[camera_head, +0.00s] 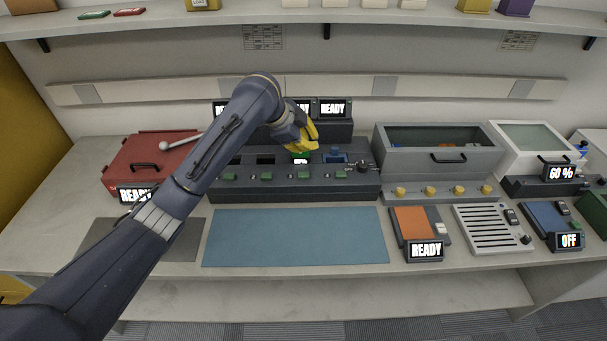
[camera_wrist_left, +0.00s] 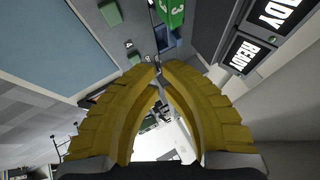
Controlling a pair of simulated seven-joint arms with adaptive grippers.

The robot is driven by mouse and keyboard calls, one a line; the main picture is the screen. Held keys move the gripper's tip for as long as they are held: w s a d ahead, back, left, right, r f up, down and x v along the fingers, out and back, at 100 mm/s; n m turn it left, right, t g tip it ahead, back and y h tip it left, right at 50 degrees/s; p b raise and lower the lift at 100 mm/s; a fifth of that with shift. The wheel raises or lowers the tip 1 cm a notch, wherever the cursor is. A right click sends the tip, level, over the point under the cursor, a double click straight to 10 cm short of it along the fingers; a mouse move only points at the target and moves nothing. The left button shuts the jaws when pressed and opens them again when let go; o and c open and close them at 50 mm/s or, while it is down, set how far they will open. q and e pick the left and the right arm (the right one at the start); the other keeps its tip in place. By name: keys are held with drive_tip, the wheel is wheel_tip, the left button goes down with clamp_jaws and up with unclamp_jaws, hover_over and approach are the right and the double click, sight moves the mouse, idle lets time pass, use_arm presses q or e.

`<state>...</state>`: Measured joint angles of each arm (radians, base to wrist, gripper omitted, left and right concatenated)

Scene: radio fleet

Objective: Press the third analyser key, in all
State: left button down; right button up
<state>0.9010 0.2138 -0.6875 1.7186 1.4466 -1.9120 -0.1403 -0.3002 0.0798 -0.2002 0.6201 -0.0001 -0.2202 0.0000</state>
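The analyser (camera_head: 285,190) is a long dark unit at the back middle, with several green keys along its front. The third key from the left (camera_head: 303,175) shows below a green item (camera_head: 300,157) in the third bay. This green item, marked 3, also shows at the top of the left wrist view (camera_wrist_left: 172,12). My left gripper (camera_head: 304,148) has yellow fingers and hangs over the third bay, behind the key. In the left wrist view its fingertips (camera_wrist_left: 160,70) are together with nothing visible between them. Its fingers partly hide the green item. My right gripper is not in view.
READY displays (camera_head: 332,108) stand behind. A blue mat (camera_head: 295,238) lies clear in front. A red case (camera_head: 150,160) is left and a grey bin (camera_head: 430,160) is right.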

sight(308, 172)
use_arm(q)
drive_tip(key=shift+f, duration=3.95)
drive_tip(key=shift+f, duration=0.9)
drive_tip(key=shift+r, duration=0.9)
drive_tip(key=shift+r, duration=2.5)
